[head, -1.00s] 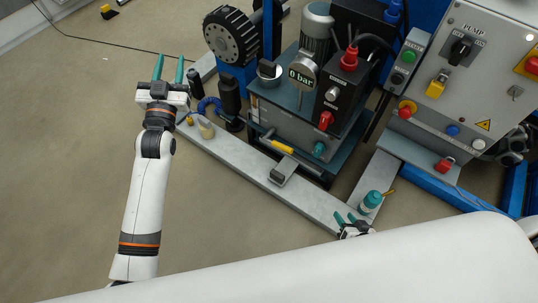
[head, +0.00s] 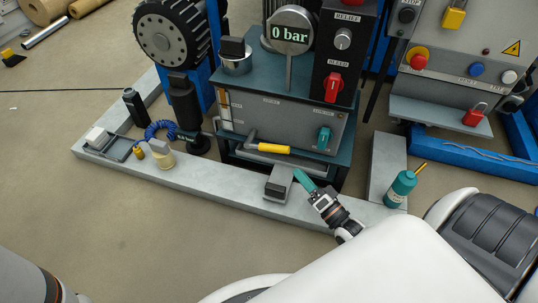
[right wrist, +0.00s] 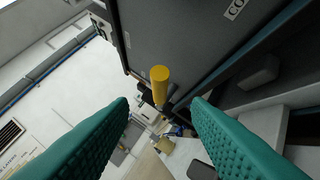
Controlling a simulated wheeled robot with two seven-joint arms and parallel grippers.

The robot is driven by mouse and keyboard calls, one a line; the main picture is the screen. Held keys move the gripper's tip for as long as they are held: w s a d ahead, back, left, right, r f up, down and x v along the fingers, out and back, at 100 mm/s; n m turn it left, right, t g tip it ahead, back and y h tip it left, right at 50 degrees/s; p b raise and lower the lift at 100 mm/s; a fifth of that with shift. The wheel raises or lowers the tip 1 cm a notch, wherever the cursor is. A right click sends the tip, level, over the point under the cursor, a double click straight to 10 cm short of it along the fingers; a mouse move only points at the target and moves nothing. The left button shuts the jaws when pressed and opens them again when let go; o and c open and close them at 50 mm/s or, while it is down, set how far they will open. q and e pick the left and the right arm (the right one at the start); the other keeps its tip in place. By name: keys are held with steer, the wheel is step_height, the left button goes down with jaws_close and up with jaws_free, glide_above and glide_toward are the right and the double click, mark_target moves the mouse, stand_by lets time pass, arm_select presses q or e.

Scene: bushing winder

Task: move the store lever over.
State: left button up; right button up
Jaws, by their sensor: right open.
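A lever with a yellow grip (head: 273,148) sticks out sideways from the low front of the dark teal machine cabinet. In the right wrist view its yellow grip (right wrist: 160,80) shows beyond my fingertips, between them. A teal lever (head: 323,138) is on the cabinet front to its right, and a red lever (head: 333,87) is on the black panel marked bleed. I cannot read a store label on any lever. My right gripper (head: 304,180), with teal fingers, is open and empty, just below and right of the yellow grip; it also shows in the right wrist view (right wrist: 160,104). My left gripper is out of view.
A teal bottle (head: 400,188) stands on the grey base at right. A small grey block (head: 279,183) is beside my right gripper. A cream container (head: 163,158) and a blue coiled hose (head: 160,130) are at left. The front floor is clear.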

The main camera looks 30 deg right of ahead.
mark_target(278, 148)
steer(key=b+x, duration=0.4)
steer(key=x, duration=0.6)
steer(key=shift+b+x, duration=0.4)
steer(key=shift+x, duration=0.4)
steer(key=shift+c, duration=0.3)
jaws_close()
